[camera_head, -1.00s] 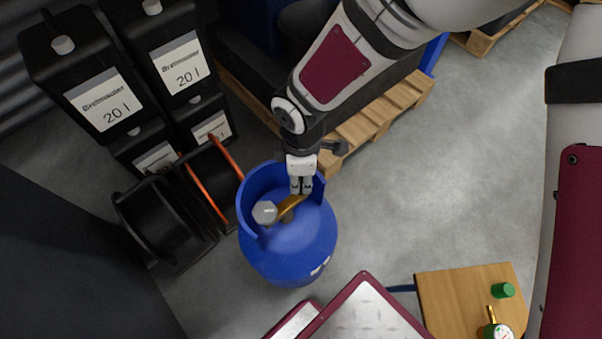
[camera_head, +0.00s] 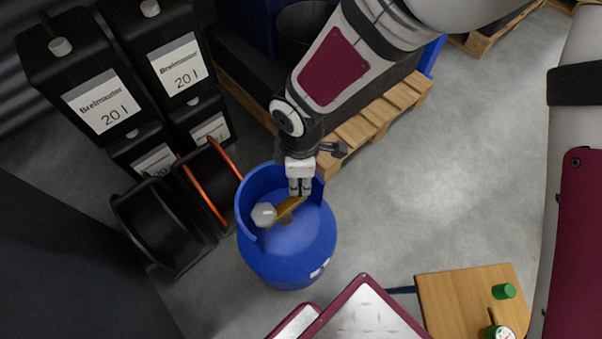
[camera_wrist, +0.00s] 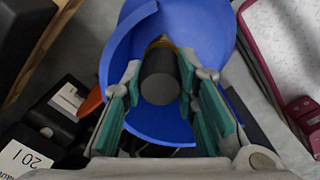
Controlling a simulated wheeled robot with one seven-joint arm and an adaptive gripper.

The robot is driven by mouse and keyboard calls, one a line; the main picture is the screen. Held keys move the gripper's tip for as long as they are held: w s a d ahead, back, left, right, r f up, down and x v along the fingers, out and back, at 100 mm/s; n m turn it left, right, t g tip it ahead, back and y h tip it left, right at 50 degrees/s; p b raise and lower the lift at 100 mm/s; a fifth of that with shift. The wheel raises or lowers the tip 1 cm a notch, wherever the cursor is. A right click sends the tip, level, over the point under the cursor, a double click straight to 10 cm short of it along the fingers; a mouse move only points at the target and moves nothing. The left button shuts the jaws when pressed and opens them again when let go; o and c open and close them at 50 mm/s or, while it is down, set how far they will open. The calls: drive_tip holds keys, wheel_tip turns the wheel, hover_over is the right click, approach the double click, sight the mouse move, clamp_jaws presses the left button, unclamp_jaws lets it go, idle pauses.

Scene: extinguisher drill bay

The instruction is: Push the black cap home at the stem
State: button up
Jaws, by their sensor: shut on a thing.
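The blue gas cylinder (camera_head: 290,250) stands on the floor, with a raised blue collar (camera_wrist: 210,28) partly round its top. A brass stem (camera_head: 290,206) and a grey hexagonal handwheel (camera_head: 263,215) show inside the collar. My gripper (camera_head: 300,188) points down at the stem's right end, inside the collar opening. In the wrist view the black cap (camera_wrist: 160,76) sits between my two green-padded fingers, which are shut on it. A bit of brass (camera_wrist: 160,43) shows just beyond the cap. Whether the cap is seated fully on the stem is hidden.
Stacked black canisters (camera_head: 105,100) and black reels (camera_head: 165,225) stand left of the cylinder. A wooden pallet (camera_head: 375,120) lies behind it. A small wooden table (camera_head: 450,295) at front right holds a green cap (camera_head: 503,291) and a gauge. Floor at right is clear.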

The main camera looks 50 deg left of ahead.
drive_tip(key=shift+f+b, duration=0.5)
drive_tip(key=shift+f, duration=0.1)
idle(0.3)
drive_tip(key=o, duration=0.9)
drive_tip(key=shift+r, duration=0.15)
